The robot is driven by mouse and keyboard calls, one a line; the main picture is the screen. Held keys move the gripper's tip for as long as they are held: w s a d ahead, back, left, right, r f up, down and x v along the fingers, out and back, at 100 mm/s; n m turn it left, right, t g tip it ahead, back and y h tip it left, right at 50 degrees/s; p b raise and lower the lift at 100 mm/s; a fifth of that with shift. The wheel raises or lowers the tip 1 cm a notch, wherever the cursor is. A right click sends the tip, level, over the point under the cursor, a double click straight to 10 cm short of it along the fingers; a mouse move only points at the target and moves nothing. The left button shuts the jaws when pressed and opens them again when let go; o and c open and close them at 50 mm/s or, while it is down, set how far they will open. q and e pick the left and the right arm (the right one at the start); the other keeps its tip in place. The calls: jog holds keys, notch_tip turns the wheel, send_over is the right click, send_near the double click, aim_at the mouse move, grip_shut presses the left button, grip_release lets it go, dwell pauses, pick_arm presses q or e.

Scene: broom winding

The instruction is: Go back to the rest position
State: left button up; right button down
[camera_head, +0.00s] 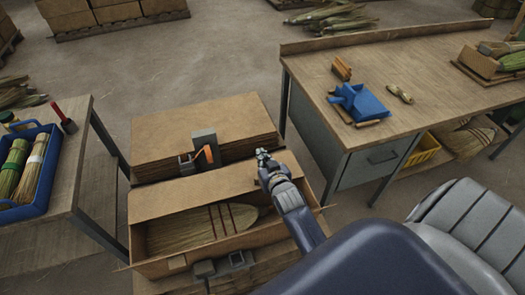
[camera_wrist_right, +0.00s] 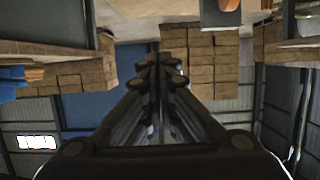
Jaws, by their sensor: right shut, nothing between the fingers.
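My right gripper (camera_head: 263,155) is shut and empty in the head view. It is above the right side of the open cardboard box (camera_head: 160,268), near its raised flap. In the right wrist view my right gripper (camera_wrist_right: 160,62) has its fingers together with nothing between them. A broom head (camera_head: 200,226) of straw with red stitching lies inside the box. My left gripper is not in view.
A workbench (camera_head: 440,60) at the right holds a blue dustpan (camera_head: 362,102). Flat cardboard (camera_head: 200,125) is stacked behind the box, with an orange-handled tool (camera_head: 203,155) by it. A left table (camera_head: 75,150) holds a blue tray (camera_head: 45,195) with brooms. Floor between them is partly clear.

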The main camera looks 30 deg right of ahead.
jog(key=shift+r, duration=1.95)
